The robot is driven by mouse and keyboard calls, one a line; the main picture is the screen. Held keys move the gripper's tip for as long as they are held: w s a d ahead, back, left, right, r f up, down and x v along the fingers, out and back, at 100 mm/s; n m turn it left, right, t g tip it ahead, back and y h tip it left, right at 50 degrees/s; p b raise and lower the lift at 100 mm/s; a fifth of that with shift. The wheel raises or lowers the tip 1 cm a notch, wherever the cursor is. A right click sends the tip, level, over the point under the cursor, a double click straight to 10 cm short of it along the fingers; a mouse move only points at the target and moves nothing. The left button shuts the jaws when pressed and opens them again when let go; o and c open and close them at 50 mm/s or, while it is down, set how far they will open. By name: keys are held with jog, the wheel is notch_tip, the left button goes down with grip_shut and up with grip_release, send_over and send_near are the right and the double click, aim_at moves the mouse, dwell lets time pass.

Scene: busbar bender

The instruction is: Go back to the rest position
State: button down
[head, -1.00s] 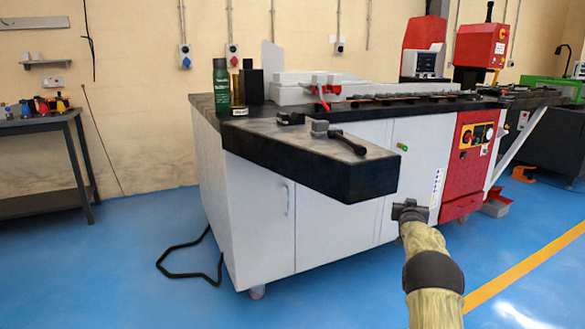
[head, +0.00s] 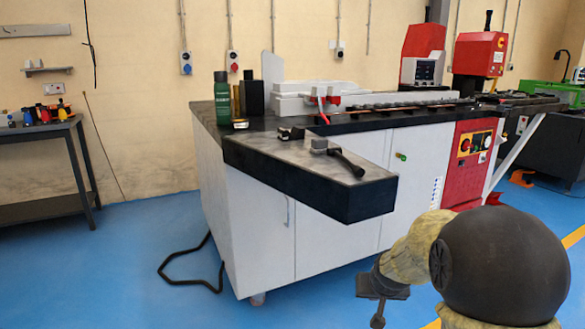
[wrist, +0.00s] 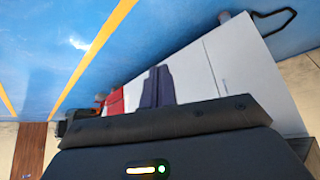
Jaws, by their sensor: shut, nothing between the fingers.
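My gripper (head: 378,315) is low at the bottom right of the head view, in front of the white cabinet of the busbar bender (head: 330,238). It hangs below the level of the bench top, apart from the bench and empty. In the wrist view its two dark fingers (wrist: 158,75) lie side by side, shut, with nothing between them. My arm's large dark joint and beige link hide part of the cabinet's lower right and the floor there.
A black-edged bench top (head: 300,170) juts toward me with a black-handled tool (head: 346,162) on it. A green bottle (head: 222,98) stands at its back left. A side table (head: 45,130) stands left. A black cable (head: 180,276) lies on the floor. Blue floor is free at front left.

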jog(key=s+a+n+g+p, duration=0.1)
jog(key=s+a+g, duration=0.1)
jog(key=s, duration=0.9)
jog(key=s+a+g+p, duration=0.2)
jog(key=s+a, duration=0.1)
jog(key=s, duration=0.7)
jog(key=w+p+v, duration=0.2)
jog(key=p+v, duration=0.9)
jog(key=p, duration=0.1)
jog(key=w+d+r+p+v, duration=0.1)
jog(key=w+p+v, duration=0.2)
jog(key=p+v, duration=0.9)
jog(key=w+r+p+v, duration=0.1)
jog(key=w+p+v, duration=0.2)
jog(key=p+v, duration=0.9)
jog(key=shift+d+y+p, duration=0.3)
jog(key=shift+d, duration=0.25)
jog(key=shift+r, duration=0.1)
